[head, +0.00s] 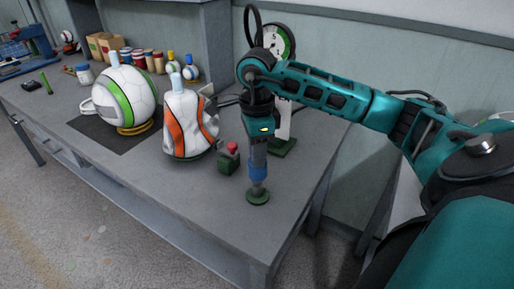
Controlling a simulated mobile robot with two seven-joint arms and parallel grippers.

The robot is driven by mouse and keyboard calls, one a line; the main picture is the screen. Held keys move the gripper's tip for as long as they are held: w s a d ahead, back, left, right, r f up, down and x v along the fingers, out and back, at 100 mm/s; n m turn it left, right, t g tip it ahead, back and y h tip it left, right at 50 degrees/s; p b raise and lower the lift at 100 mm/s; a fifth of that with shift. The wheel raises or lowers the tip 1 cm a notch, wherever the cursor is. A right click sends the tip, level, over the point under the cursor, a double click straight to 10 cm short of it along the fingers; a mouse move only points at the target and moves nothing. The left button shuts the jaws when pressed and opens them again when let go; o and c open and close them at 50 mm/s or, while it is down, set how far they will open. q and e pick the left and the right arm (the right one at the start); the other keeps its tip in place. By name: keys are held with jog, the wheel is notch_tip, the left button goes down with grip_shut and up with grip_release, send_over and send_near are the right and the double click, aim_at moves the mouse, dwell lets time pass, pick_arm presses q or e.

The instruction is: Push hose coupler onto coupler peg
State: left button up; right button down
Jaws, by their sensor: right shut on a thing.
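My right gripper (258,156) points straight down near the table's front right corner. It is shut on the blue hose coupler (258,172), which is upright. The coupler peg (257,189) is a short grey post on a round green base (258,198). The coupler is directly above the peg or around its top; I cannot tell how far the peg reaches inside it. My left gripper is out of view.
A green box with a red button (229,162) stands just left of the peg. A deflated white and orange ball (187,127) and a round white and green ball (127,97) stand further left. A dial gauge (279,42) is behind my right wrist. The table front is clear.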

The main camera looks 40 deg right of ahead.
jog(key=shift+f+b, duration=0.65)
jog(key=shift+f, duration=0.5)
dwell(0.8)
jog(key=shift+f+b, duration=1.75)
jog(key=shift+f, duration=0.35)
jog(key=c, duration=1)
grip_release()
jog(key=shift+o, duration=1.1)
